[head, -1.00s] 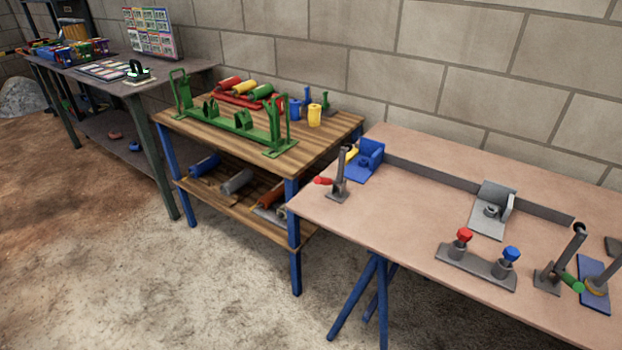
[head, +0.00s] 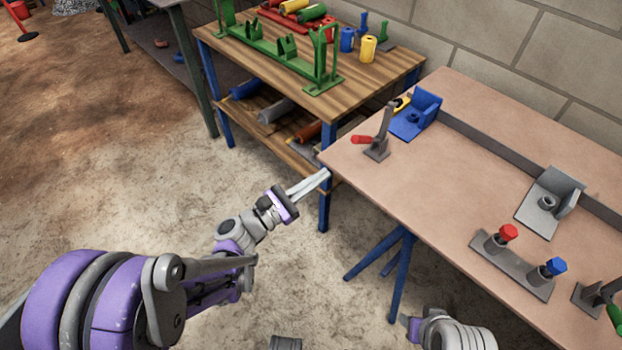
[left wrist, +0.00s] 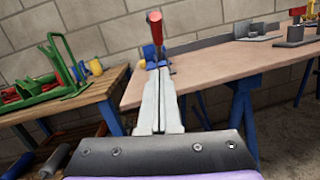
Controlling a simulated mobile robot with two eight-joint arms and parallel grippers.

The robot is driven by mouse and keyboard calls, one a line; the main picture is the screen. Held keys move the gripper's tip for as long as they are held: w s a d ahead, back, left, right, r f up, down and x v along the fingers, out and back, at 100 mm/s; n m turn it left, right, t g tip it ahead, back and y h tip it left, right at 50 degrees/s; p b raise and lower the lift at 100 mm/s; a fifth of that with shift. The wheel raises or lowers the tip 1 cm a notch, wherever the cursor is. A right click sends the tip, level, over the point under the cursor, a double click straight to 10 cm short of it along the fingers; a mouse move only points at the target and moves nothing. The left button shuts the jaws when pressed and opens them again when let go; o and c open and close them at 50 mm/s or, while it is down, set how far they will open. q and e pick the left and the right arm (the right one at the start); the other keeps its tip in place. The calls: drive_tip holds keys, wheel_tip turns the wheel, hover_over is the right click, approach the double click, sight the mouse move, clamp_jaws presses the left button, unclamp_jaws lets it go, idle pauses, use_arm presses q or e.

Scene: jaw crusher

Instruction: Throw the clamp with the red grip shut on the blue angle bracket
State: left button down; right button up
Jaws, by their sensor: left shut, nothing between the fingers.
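The clamp with the red grip (head: 378,140) stands at the near left corner of the pinkish table. Its grey post is upright and its red grip points left, out toward the table edge. In the left wrist view the red grip (left wrist: 156,27) shows just beyond my fingertips. The blue angle bracket (head: 420,115) lies behind the clamp, with a yellow part beside it. My left gripper (head: 325,174) is shut and empty, short of the table's left edge and apart from the clamp. Part of my right arm shows at the bottom of the head view; its fingers cannot be made out.
A grey angle bracket (head: 550,203) and a base with red and blue knobs (head: 512,265) are on the table farther right. A green-handled clamp (head: 598,298) stands at the right edge. A wooden workbench (head: 385,75) with a green frame stands behind left.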

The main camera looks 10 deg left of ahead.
sight(389, 111)
use_arm(q)
drive_tip(key=w+d+r, duration=0.4)
drive_tip(key=w+d, duration=0.1)
drive_tip(key=shift+d, duration=0.3)
use_arm(e)
drive_tip(key=shift+w+f, duration=0.1)
use_arm(q)
drive_tip(key=shift+w, duration=0.1)
